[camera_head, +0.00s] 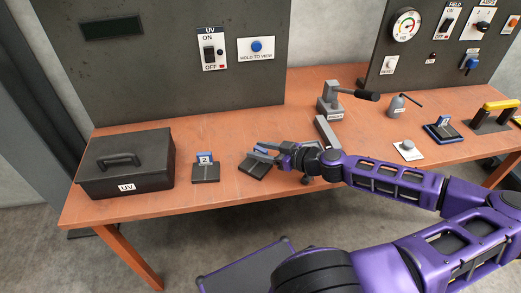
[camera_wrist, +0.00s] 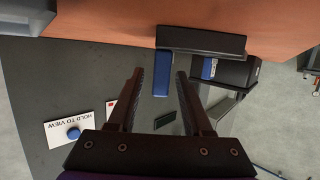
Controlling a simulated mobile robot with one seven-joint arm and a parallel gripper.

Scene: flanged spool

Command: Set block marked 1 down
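A blue block (camera_wrist: 162,80) shows between my fingertips in the wrist view, with gaps on both sides. Its number cannot be read. In the head view its blue top (camera_head: 262,150) shows beside my gripper (camera_head: 266,155), at a dark stand (camera_head: 254,168) on the bench. In the wrist view, my gripper (camera_wrist: 161,76) has its fingers apart. The block meets the dark stand (camera_wrist: 208,40); my fingers hide part of it in the head view.
A block marked 2 (camera_head: 205,159) stands in a dark holder to the left. A dark UV box (camera_head: 125,167) is further left. A panel stands behind.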

